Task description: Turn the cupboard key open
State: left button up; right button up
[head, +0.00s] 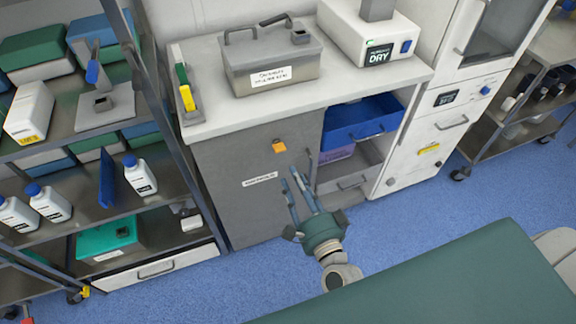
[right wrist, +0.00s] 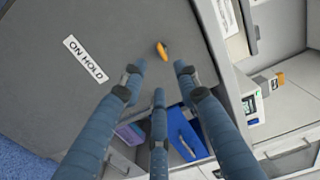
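The orange cupboard key (head: 279,147) sits in the upper part of the grey cupboard door (head: 235,205). In the right wrist view the key (right wrist: 162,50) stands out from the door (right wrist: 110,35), just beyond the fingertips. My right gripper (head: 291,176) is in front of the door, below and slightly right of the key in the head view. Its blue fingers (right wrist: 159,76) are spread and empty, apart from the key. The door looks shut. My left gripper is not in view.
An "ON HOLD" label (right wrist: 86,59) is on the door. Right of the door are an open blue drawer (head: 362,121) and a handle (head: 309,165). A grey box (head: 270,65) stands on the counter. A green padded table (head: 450,280) lies in the foreground.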

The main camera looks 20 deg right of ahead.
jog(key=shift+s, duration=1.25)
jog(key=s+f+n+g, duration=0.3)
jog(key=s+f+n, duration=0.1)
jog(key=f, duration=0.7)
jog(key=s+f+n+g+y, duration=0.1)
jog(key=s+f+n+g, duration=0.3)
jog(key=f, duration=0.7)
jog(key=s+f+n+g, duration=0.2)
jog(key=s+f+n, duration=0.25)
jog(key=f, duration=0.65)
jog(key=s+d+f+n+g, duration=0.2)
jog(key=s+f, duration=0.3)
jog(key=s, duration=0.3)
jog(key=s+d+f+n+g+h, duration=0.1)
jog(key=s+d+f+n+g, duration=0.1)
jog(key=s, duration=0.7)
jog(key=s+d+f+n+g, duration=0.2)
jog(key=s+f+n+g, duration=0.2)
jog(key=s+f, duration=0.3)
jog(key=shift+s+f+h, duration=0.3)
jog(key=shift+s+f, duration=0.05)
jog(key=shift+s, duration=0.35)
